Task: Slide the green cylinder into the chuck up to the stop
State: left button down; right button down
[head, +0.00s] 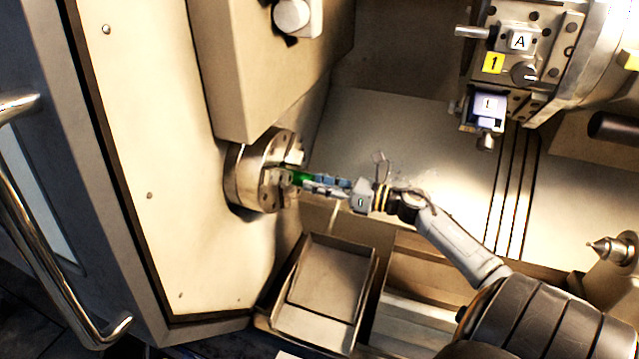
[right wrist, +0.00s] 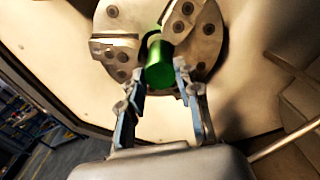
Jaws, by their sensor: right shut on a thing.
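The green cylinder (head: 302,177) lies between the fingers of my right gripper (head: 306,182), in front of the chuck (head: 246,176). In the right wrist view the green cylinder (right wrist: 160,68) is held between the two fingertips of the right gripper (right wrist: 163,82). Its far end reaches in among the jaws of the chuck (right wrist: 207,50). How deep it sits, and the stop inside, are hidden. My left gripper does not show in either view.
A tool turret (head: 550,60) with labelled holders stands at the upper right. A pointed tailstock centre (head: 605,247) is at the right edge. An empty tray (head: 331,285) lies below the chuck. The door with its handle (head: 50,240) is at the left.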

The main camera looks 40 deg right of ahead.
jog(key=shift+w+a, duration=0.1)
jog(key=shift+w, duration=0.1)
dwell(0.5)
jog(key=c, duration=0.8)
grip_release()
jog(key=shift+f, duration=0.1)
jog(key=shift+o, duration=0.2)
jog(key=shift+s, duration=0.15)
jog(key=v, duration=0.6)
jog(key=shift+b, duration=0.4)
jog(key=shift+s, duration=0.15)
